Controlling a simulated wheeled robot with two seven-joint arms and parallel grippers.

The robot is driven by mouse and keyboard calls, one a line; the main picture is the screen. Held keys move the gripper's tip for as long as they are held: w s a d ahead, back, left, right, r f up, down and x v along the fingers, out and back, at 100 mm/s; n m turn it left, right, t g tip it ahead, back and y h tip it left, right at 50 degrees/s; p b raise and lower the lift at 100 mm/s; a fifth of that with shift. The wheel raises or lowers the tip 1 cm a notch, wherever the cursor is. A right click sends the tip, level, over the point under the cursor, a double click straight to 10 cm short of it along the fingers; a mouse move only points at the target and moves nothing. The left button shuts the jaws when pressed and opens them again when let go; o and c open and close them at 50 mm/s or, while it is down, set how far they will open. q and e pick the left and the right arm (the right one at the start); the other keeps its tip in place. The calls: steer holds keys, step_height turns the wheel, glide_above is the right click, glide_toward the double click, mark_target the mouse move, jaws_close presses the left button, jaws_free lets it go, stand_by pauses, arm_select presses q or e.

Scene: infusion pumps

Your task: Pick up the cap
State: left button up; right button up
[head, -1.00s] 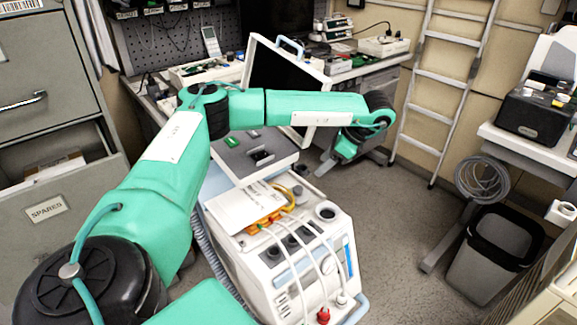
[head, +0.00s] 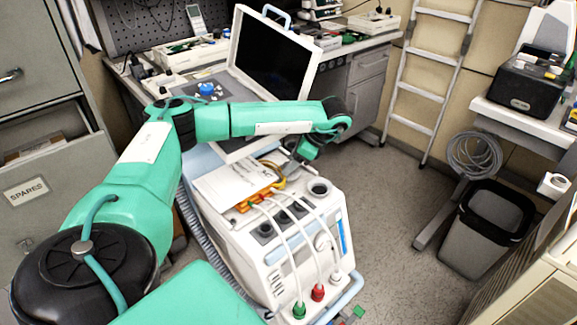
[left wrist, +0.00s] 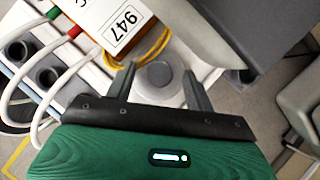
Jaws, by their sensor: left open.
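The cap looks to be the round grey disc (left wrist: 158,76) on top of the white machine (head: 290,235). In the left wrist view it sits between and just beyond my left gripper's (left wrist: 158,72) two dark fingers, which are open with nothing held. My right gripper is not in view.
An open round port (head: 318,188) is nearby. A monitor (head: 274,58) stands behind.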

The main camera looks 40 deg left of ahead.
arm_select(q)
steer(key=shift+s+a+f, duration=0.1)
steer(key=shift+a+f, duration=0.05)
steer(key=shift+f, duration=0.05)
jaws_close()
steer(key=shift+r, duration=0.1)
